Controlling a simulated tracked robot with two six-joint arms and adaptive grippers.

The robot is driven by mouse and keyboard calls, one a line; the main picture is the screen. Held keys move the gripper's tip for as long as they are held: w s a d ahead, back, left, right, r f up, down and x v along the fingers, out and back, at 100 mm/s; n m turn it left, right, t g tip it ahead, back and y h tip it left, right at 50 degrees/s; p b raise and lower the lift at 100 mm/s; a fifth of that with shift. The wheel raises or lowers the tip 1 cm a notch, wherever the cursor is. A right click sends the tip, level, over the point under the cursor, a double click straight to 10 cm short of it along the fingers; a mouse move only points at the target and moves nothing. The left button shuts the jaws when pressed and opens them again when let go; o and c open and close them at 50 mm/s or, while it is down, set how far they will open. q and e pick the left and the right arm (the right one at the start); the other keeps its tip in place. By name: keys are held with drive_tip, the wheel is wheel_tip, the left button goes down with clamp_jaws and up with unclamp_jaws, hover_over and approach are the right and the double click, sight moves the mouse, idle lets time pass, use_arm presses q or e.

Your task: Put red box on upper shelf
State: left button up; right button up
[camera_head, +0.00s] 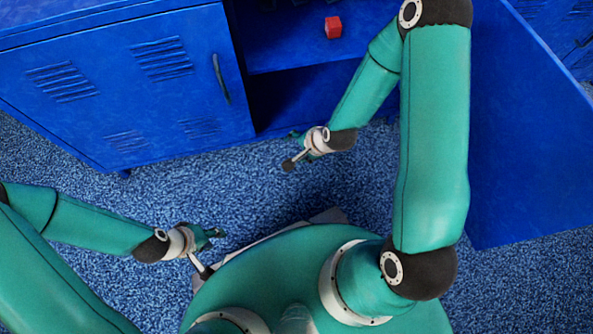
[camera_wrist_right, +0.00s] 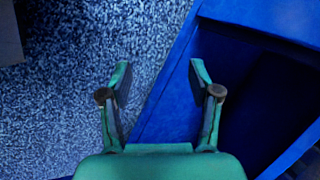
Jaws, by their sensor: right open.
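A small red box (camera_head: 333,27) sits on a shelf board (camera_head: 290,52) inside the open blue cabinet in the head view. A darker lower compartment (camera_head: 300,98) lies below that board. My right gripper (camera_head: 296,136) is open and empty, in front of the lower compartment and well apart from the red box. The right wrist view shows its two spread fingers (camera_wrist_right: 160,76) with nothing between them; the red box is not visible there. My left gripper (camera_head: 217,237) is low at the left, over the floor near my base, away from the cabinet. Its fingers are too small to judge.
The closed left cabinet door (camera_head: 130,85) has vents and a handle (camera_head: 221,79). The open right door (camera_head: 525,140) swings out at the right, beside my right arm. Blue speckled carpet (camera_head: 170,195) lies free in front of the cabinet. Dark shapes at the top edge are cut off.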

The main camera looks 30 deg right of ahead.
drive_tip(key=s+a+f+n+g, duration=0.2)
drive_tip(key=s+a+n, duration=0.1)
drive_tip(key=s+n, duration=0.3)
drive_tip(key=s+a+f+n+g+y, duration=0.1)
drive_tip(key=s+a+n+g, duration=0.1)
drive_tip(key=s+n, duration=0.4)
drive_tip(key=shift+a+f+g, duration=0.3)
drive_tip(key=shift+a+f, duration=0.1)
drive_tip(key=shift+a, duration=0.35)
drive_tip(key=shift+r, duration=0.15)
